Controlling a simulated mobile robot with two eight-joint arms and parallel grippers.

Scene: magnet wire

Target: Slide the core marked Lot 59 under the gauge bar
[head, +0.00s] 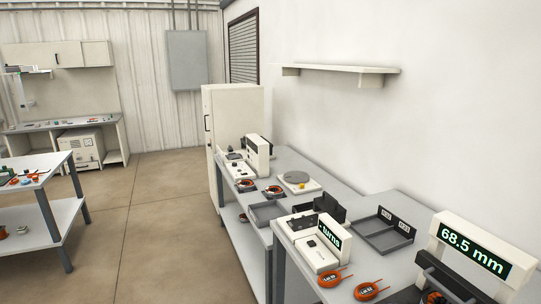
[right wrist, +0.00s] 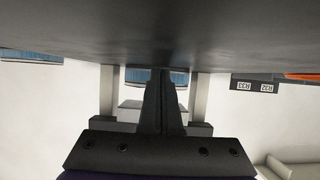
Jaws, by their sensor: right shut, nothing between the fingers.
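The gauge (head: 472,246) stands at the right of the head view, a white frame reading 68.5 mm over a dark slide. An orange core (head: 435,297) lies at its near left, cut off by the picture's lower edge. Two more orange cores (head: 329,278) and (head: 368,291) lie on the near bench, and two (head: 246,185) and (head: 274,191) on the farther bench. Their labels are too small to read, so I cannot tell which is Lot 59. My right gripper (right wrist: 163,85) shows in the right wrist view, shut and empty. My left gripper is out of view.
A white turns counter (head: 316,242) stands left of the near cores. In the right wrist view, pale posts (right wrist: 196,95) stand beyond the fingers and a dark surface (right wrist: 160,35) fills the top.

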